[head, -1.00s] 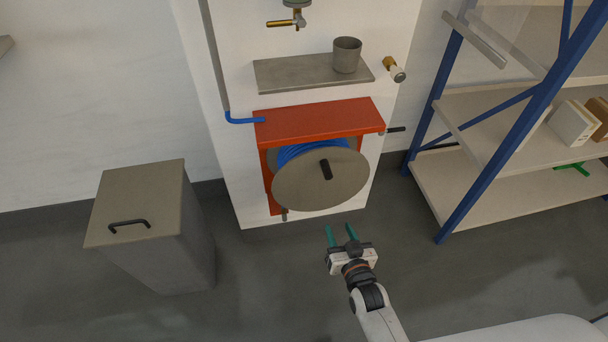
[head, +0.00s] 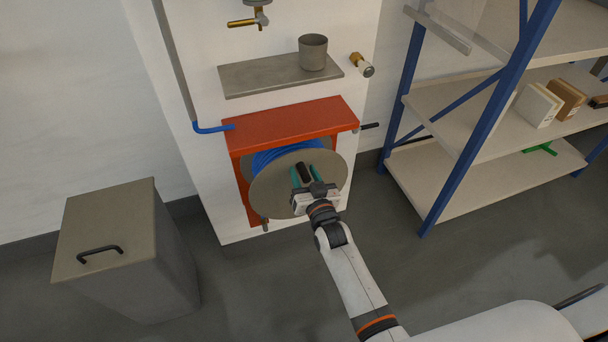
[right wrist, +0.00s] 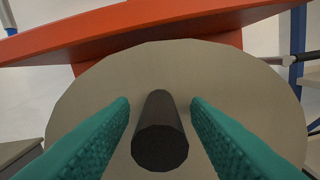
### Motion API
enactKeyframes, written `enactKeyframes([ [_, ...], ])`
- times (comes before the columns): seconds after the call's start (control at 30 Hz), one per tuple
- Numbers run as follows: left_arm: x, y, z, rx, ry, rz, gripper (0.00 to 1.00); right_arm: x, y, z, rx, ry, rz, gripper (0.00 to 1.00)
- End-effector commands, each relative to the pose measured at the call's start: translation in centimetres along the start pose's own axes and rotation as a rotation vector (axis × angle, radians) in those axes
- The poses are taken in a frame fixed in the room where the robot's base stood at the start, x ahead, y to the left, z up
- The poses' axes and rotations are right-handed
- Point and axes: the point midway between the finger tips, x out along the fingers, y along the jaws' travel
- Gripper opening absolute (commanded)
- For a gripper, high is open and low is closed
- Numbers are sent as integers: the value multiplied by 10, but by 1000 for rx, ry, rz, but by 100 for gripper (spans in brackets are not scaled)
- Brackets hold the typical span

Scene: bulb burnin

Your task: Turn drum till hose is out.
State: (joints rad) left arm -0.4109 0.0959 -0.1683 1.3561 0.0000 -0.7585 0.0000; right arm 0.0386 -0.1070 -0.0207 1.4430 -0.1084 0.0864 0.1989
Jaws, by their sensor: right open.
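The hose drum (head: 268,190) is a round grey-beige disc under a red bracket (head: 290,124) on a white wall panel. Blue hose (head: 285,156) is wound behind the disc. A short blue end (head: 210,128) meets the bracket's left side. The drum's black handle (head: 304,171) sticks out of the disc; it also shows in the right wrist view (right wrist: 160,133). My right gripper (head: 305,178) is open at the disc, its green fingers on either side of the handle, with gaps visible on both sides (right wrist: 160,115). My left gripper is not in view.
A grey bin (head: 130,250) with a black lid handle stands at left. A shelf (head: 275,76) with a grey cup (head: 313,52) is above the bracket. A blue-framed rack (head: 455,165) stands at right.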

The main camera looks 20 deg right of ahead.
Motion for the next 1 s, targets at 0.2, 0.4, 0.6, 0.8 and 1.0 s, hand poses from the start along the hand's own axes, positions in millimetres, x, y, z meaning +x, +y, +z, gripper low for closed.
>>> enactKeyframes([
  [0.2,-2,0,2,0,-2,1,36,5,0,0,0,0,0,43],
  [0.4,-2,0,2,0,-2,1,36,5,0,0,0,0,0,35],
  [0.6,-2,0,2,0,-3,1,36,5,0,0,-1,0,0,2],
  [0.8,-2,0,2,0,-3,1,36,5,0,0,-1,0,0,0],
  [1.0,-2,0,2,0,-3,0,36,5,-1,0,-29,1,0,0],
])
